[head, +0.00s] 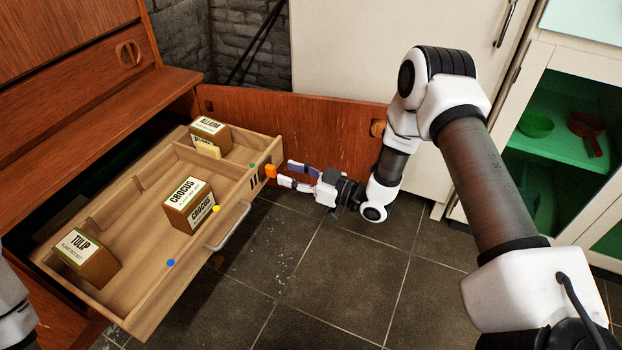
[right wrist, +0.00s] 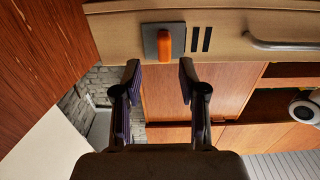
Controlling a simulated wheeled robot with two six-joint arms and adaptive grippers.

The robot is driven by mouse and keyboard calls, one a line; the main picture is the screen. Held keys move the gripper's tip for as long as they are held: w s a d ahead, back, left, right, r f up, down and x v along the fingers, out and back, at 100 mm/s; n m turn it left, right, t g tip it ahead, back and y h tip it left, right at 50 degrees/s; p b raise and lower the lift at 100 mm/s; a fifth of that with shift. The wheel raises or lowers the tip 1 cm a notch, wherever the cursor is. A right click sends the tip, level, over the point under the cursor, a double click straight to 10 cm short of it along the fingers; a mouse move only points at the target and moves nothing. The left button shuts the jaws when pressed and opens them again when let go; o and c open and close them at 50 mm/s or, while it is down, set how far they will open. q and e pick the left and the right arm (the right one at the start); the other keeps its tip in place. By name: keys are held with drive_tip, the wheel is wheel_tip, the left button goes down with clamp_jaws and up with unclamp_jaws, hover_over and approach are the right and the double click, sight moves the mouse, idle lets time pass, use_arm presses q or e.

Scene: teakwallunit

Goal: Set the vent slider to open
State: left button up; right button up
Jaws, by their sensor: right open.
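The vent slider (head: 271,171) is a small orange knob at the right end of the open drawer's front. In the right wrist view the slider (right wrist: 171,40) sits upright on a grey square plate (right wrist: 150,42), left of two dark vent slots (right wrist: 201,39). My right gripper (head: 284,174) is open, its fingers pointing at the knob from the right in the head view. In the right wrist view the fingertips (right wrist: 159,70) are apart and empty, just short of the knob, with the knob lying between their lines. My left gripper is out of view; only a bit of its arm shows.
The pulled-out wooden drawer (head: 150,312) holds several seed boxes, including TULIP (head: 87,257) and CROCUS (head: 188,204). A metal handle (head: 228,228) projects from its front. An open wooden door (head: 330,130) stands behind my right gripper. The tiled floor (head: 330,270) in front is clear.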

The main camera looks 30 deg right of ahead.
drive_tip(key=v, duration=0.7)
drive_tip(key=shift+s+d, duration=0.25)
drive_tip(key=shift+s, duration=0.05)
drive_tip(key=s+a+f+m+g+h+p, duration=0.1)
drive_tip(key=s+a+f+g+p, duration=0.2)
drive_tip(key=s+a, duration=0.15)
drive_tip(key=s+a+f+g+h+p, duration=0.2)
drive_tip(key=s+a+f, duration=0.15)
drive_tip(key=a, duration=0.25)
drive_tip(key=s+d+f+m+g+h, duration=0.2)
drive_tip(key=s+g+h, duration=0.1)
drive_tip(key=s, duration=0.4)
drive_tip(key=s+d+f+m+g+h, duration=0.2)
drive_tip(key=s+d+f+m+g, duration=0.1)
drive_tip(key=s, duration=0.4)
drive_tip(key=s+d+f+m+g+h, duration=0.2)
drive_tip(key=s+g+h, duration=0.1)
drive_tip(key=s, duration=0.3)
wheel_tip(320, 180, up, 38)
drive_tip(key=p, duration=3.8)
drive_tip(key=shift+s+f+p, duration=0.15)
drive_tip(key=shift+s+p, duration=0.1)
drive_tip(key=shift+p, duration=0.15)
